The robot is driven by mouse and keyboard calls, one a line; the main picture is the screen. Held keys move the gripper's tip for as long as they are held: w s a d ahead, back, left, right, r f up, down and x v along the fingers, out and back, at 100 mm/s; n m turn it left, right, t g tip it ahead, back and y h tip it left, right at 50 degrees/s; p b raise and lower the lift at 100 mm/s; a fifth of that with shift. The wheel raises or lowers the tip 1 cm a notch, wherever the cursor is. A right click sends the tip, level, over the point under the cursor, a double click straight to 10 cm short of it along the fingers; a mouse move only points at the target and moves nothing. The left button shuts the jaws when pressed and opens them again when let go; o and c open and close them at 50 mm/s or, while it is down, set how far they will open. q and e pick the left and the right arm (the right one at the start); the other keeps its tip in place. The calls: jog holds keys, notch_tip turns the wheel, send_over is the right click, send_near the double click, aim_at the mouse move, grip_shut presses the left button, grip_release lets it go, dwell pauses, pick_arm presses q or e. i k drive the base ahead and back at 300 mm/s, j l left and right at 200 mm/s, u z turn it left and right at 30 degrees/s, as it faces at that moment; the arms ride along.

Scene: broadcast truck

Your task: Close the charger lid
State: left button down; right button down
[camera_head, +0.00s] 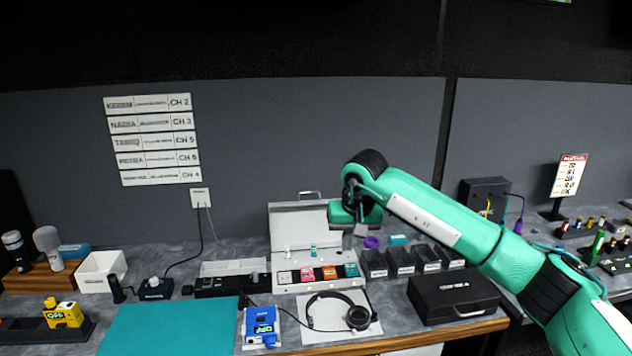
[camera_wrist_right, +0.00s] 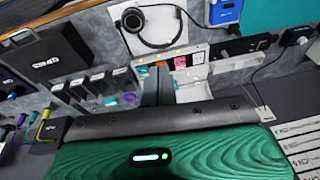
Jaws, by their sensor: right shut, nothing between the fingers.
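The charger is a white case on the counter with its lid (camera_head: 297,228) standing open, tilted up at the back. Its base (camera_head: 318,287) holds several small coloured packs in a row. In the right wrist view the charger's lid (camera_wrist_right: 193,91) shows beyond my fingers, partly hidden by the gripper. My right gripper (camera_head: 361,229) is shut and empty. It hangs in the air near the lid's upper right side; I cannot tell if it touches. Its fingers (camera_wrist_right: 157,84) also show in the right wrist view. My left gripper is not in view.
Headphones (camera_head: 357,316) on a white mat and a blue pack (camera_head: 262,325) lie in front of the charger. Dark bins (camera_head: 401,264) and a black case (camera_head: 453,297) stand to its right. A black dock (camera_head: 217,286) is to its left, above a teal mat (camera_head: 165,328).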

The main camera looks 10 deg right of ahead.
aim_at(299, 224)
jog(key=i, duration=1.65)
